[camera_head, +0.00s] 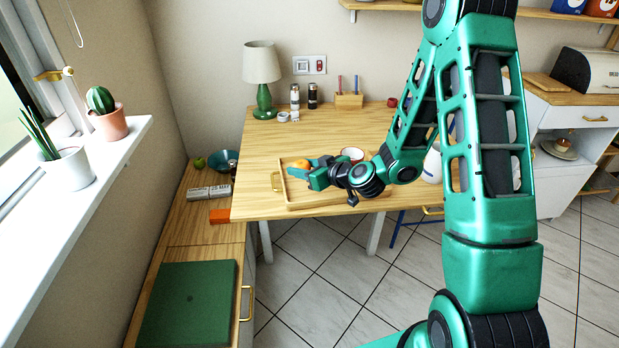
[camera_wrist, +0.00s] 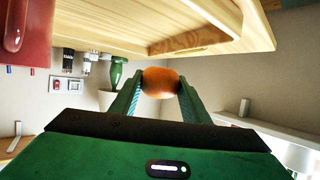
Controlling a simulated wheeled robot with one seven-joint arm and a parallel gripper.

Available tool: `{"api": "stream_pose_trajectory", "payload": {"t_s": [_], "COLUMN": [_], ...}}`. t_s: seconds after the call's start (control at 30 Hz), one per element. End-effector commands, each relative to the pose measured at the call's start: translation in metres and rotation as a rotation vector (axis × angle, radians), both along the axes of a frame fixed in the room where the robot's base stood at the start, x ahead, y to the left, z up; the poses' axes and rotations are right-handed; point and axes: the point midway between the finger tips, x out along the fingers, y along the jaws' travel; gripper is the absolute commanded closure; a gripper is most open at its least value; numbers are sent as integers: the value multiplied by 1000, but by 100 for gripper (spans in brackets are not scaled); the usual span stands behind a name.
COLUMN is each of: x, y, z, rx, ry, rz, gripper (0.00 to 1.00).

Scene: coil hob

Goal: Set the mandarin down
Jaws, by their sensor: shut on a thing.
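The orange mandarin (camera_head: 302,163) shows at the tip of my gripper (camera_head: 305,171), over the left part of the wooden tray (camera_head: 335,206) on the table. In the wrist view, which looks upside down, the mandarin (camera_wrist: 160,82) sits between the two fingertips of my gripper (camera_wrist: 160,86). The fingers are shut on its sides. A gap shows between the mandarin and the wooden edge in the wrist view; its exact height over the tray is hard to tell. My wrist hides part of the tray.
A green lamp (camera_head: 264,100), two dark-topped shakers and a pen holder (camera_head: 349,100) stand at the back of the wooden table (camera_head: 262,150). The table's middle left is clear. A lower counter with a green box (camera_head: 188,305) is at left.

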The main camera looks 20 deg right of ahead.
Motion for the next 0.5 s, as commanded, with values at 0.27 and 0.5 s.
{"api": "stream_pose_trajectory", "payload": {"t_s": [0.27, 0.5], "x": [34, 39], "y": [-27, -31], "z": [-26, -39], "rx": [0, 2], "ry": [0, 3], "rz": [-1, -2], "gripper": [81, 81]}}
